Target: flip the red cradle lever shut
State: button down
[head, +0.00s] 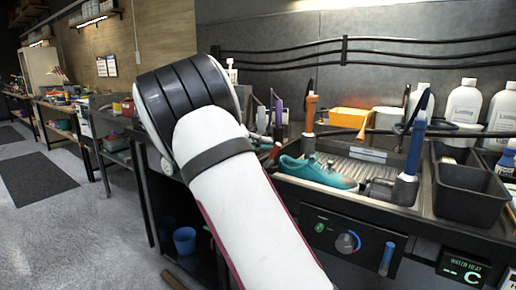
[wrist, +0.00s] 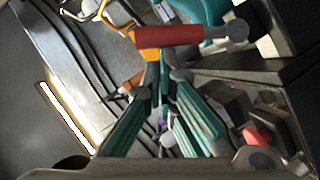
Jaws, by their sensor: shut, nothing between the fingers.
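The red lever (wrist: 180,35) shows in the wrist view as a thick red bar with a grey rounded end, lying across the picture just beyond my fingertips. My gripper (wrist: 163,76) is shut and empty, its two teal-padded fingers converging just short of the bar. I cannot tell whether they touch it. The teal sneaker (head: 316,172) lies on its side over the ribbed sink tray in the head view; part of it shows beyond the lever in the wrist view (wrist: 200,10). In the head view my white arm hides the gripper, and the lever cannot be made out clearly.
An orange-handled upright (head: 309,122) and a blue-handled upright (head: 411,150) flank the sink. A black bin (head: 468,190) stands at right, with white bottles (head: 463,103) behind it. A blue bucket (head: 184,240) sits below the bench.

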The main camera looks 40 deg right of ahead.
aim_at(279, 143)
jog(key=s+m+t+b, duration=0.1)
jog(key=b, duration=0.3)
jog(key=s+d+f+m+t+y+b, duration=0.1)
jog(key=s+m+b, duration=0.1)
jog(key=b, duration=0.2)
jog(key=s+f+m+t+y+b, duration=0.1)
jog(key=m+b, duration=0.1)
jog(key=b, duration=0.2)
jog(key=shift+s+d, duration=0.35)
jog(key=shift+s+d+f+b, duration=0.1)
jog(key=shift+s+b, duration=0.15)
jog(key=shift+b, duration=0.65)
jog(key=shift+s+b, duration=0.15)
jog(key=shift+b, duration=0.15)
jog(key=r, duration=0.1)
jog(key=r+p, duration=0.1)
jog(key=w+r+p, duration=0.1)
jog(key=shift+d+r, duration=0.25)
jog(key=shift+r, duration=0.05)
jog(key=p+v, duration=0.2)
jog(key=v, duration=0.8)
jog(key=shift+r+p, duration=0.15)
jog(key=shift+p, duration=0.15)
